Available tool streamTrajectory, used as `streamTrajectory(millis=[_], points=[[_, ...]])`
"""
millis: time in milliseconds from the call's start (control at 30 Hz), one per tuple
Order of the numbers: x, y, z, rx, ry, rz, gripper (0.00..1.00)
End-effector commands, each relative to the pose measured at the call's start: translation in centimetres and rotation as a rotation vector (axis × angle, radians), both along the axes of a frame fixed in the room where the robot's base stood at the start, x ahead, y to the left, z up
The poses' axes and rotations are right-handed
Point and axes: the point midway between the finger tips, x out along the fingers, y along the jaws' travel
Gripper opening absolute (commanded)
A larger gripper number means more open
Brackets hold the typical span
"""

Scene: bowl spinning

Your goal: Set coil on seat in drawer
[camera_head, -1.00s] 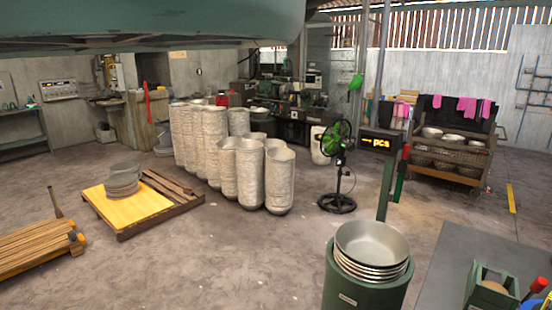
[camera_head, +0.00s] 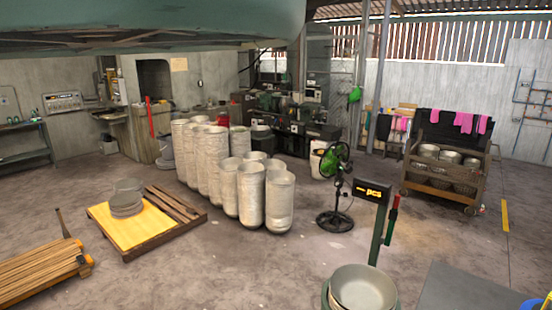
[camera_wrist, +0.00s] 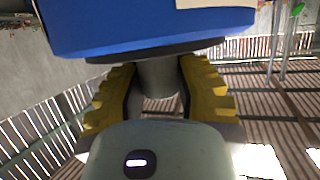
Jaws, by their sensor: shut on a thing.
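In the wrist view my gripper (camera_wrist: 156,95) has its two yellow ribbed fingers on either side of a grey cylindrical stem (camera_wrist: 158,78). A large blue block with a dark lower rim (camera_wrist: 130,28) sits just beyond the fingertips, and the stem meets it. This blue piece is held; I cannot tell for certain that it is the coil. In the head view a small blue shape (camera_head: 524,304) shows at the bottom right corner, mostly cut off. No drawer or seat can be made out in either current view.
A grey tabletop (camera_head: 462,290) is at the lower right. A bowl stack (camera_head: 362,288) stands left of it, by a post with a "pcs" display (camera_head: 371,191). Beyond are a green fan (camera_head: 335,185), tall bowl stacks (camera_head: 250,195) and a cart (camera_head: 448,168). Open floor lies between.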

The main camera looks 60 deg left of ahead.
Motion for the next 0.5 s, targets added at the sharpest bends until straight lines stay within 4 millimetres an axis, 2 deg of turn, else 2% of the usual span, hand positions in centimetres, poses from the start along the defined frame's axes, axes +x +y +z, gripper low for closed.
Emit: streamTrajectory(millis=[33,200,400,500], points=[[0.1,0.1,2.8,0.0,-0.005,0.003,0.0],[0.1,0.1,6.9,-0.001,-0.005,0.004,0.0],[0.0,0.1,10.2,0.0,-0.005,0.002,0.0],[0.1,0.1,11.1,0.0,-0.005,0.002,0.0]])
